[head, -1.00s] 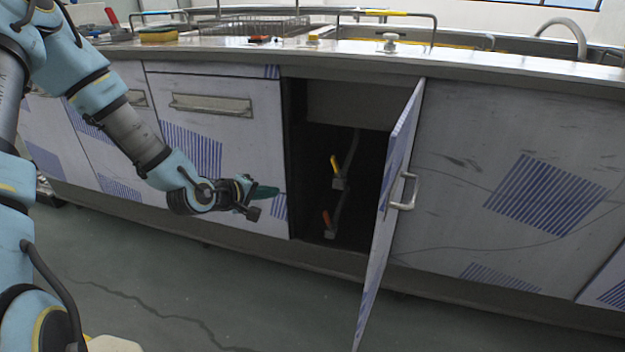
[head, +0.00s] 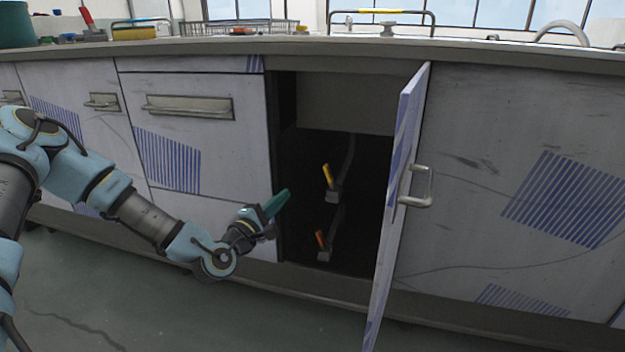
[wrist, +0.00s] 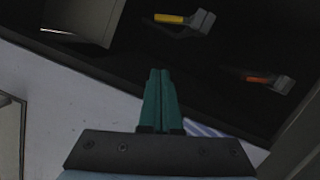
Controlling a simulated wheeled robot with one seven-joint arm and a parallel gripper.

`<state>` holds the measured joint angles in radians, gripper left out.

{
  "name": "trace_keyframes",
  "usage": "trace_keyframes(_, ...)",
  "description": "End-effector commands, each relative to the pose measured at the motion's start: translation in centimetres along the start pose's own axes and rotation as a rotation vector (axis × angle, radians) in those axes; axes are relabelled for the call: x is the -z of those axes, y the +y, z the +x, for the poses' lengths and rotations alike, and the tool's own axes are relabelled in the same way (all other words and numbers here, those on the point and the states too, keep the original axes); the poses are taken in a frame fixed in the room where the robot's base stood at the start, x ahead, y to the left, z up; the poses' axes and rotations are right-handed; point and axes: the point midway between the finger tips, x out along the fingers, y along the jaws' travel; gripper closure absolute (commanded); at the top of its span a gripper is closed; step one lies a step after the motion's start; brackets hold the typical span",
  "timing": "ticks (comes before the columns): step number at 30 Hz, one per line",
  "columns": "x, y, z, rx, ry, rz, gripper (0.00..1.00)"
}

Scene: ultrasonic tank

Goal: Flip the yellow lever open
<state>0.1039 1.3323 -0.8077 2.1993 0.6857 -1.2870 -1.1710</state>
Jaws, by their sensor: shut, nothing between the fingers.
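The yellow lever (head: 327,175) sits on a grey valve on a pipe inside the dark open cabinet. In the wrist view the yellow lever (wrist: 170,18) is at the top, ahead of my fingers. My gripper (head: 284,196) is at the left edge of the cabinet opening, left of and slightly below the yellow lever, apart from it. In the wrist view my gripper (wrist: 158,72) has its green fingers together with nothing between them.
An orange lever (head: 320,239) on a second valve sits below the yellow one. The open cabinet door (head: 402,180) with its handle (head: 418,188) bounds the opening on the right. A drawer front (head: 190,108) lies on the left.

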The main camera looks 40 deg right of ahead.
Motion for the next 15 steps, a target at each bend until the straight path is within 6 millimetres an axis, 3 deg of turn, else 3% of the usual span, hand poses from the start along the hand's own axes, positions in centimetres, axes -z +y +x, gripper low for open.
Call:
trace_keyframes(5,0.0,-0.1,1.2,0.0,-0.002,0.003,1.0)
trace_keyframes(15,0.0,-0.2,7.8,-0.002,-0.002,0.003,1.0)
